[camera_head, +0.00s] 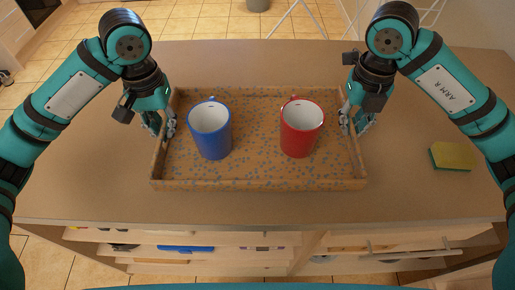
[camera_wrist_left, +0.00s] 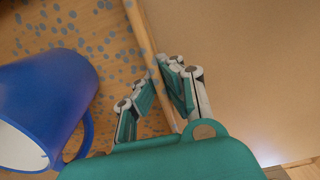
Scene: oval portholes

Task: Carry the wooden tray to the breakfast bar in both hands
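The wooden tray (camera_head: 262,184), speckled with grey-blue dots, lies flat on the breakfast bar's brown top. It holds a blue mug (camera_head: 211,136) on the left and a red mug (camera_head: 297,138) on the right, both upright. My left gripper (camera_head: 163,128) is shut on the tray's left wall; in the left wrist view its fingers (camera_wrist_left: 160,80) sit on either side of the wall (camera_wrist_left: 140,35). The blue mug (camera_wrist_left: 45,95) is beside it there. My right gripper (camera_head: 353,122) straddles the tray's right wall, its fingers about as close together as the left's; the contact is small in view.
A yellow-green sponge (camera_head: 452,156) lies on the brown counter (camera_head: 420,195) to the right of the tray. Open-looking drawers (camera_head: 180,250) are below the front edge. Tiled floor (camera_head: 225,25) and thin white legs (camera_head: 297,18) show beyond the far edge.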

